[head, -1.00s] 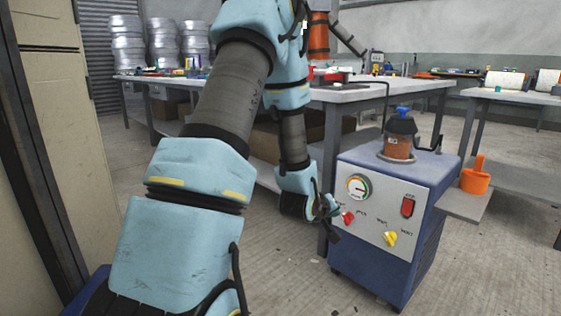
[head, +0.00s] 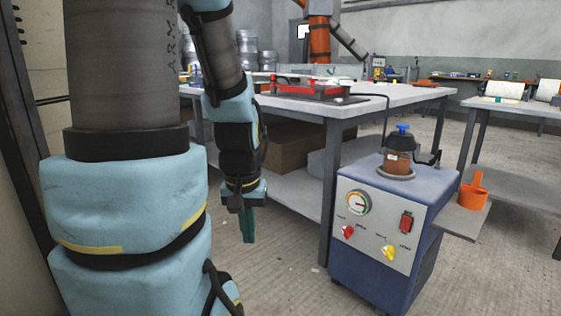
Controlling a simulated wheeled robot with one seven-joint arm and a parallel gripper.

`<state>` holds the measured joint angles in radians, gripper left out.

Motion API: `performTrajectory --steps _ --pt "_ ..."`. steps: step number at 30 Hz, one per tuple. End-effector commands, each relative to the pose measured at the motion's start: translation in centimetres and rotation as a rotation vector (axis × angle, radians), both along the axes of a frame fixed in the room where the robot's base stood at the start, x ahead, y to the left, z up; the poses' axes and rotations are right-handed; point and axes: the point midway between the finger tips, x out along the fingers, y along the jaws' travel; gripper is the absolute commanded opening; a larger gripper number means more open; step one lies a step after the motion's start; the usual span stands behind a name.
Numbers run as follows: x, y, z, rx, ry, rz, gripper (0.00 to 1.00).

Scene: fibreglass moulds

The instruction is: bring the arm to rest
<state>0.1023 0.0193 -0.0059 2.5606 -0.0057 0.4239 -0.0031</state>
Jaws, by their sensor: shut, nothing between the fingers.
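My arm, light blue and grey, fills the left of the head view and bends over at the top. My gripper (head: 249,226) hangs at its end and points down at the floor, left of the near table leg. Its fingers are shut with nothing between them.
A blue machine (head: 427,188) with a gauge, a red knob and a yellow knob stands at the right, a brown jar (head: 398,163) on top. A grey worktable (head: 390,95) holding a red frame (head: 310,88) stands behind my gripper.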

Motion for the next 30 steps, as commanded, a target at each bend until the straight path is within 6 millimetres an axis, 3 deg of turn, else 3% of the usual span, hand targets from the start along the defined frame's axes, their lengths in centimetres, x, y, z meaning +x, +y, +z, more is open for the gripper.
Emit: performTrajectory --steps 1,21,25,30 --pt "0.0 0.0 2.7 0.0 0.0 0.0 0.0" --pt "0.1 0.0 23.1 0.0 -0.001 0.0 0.0" --pt "0.1 0.0 26.3 0.0 -0.001 0.0 0.0" --pt "0.1 0.0 28.6 0.0 -0.001 0.0 0.0"
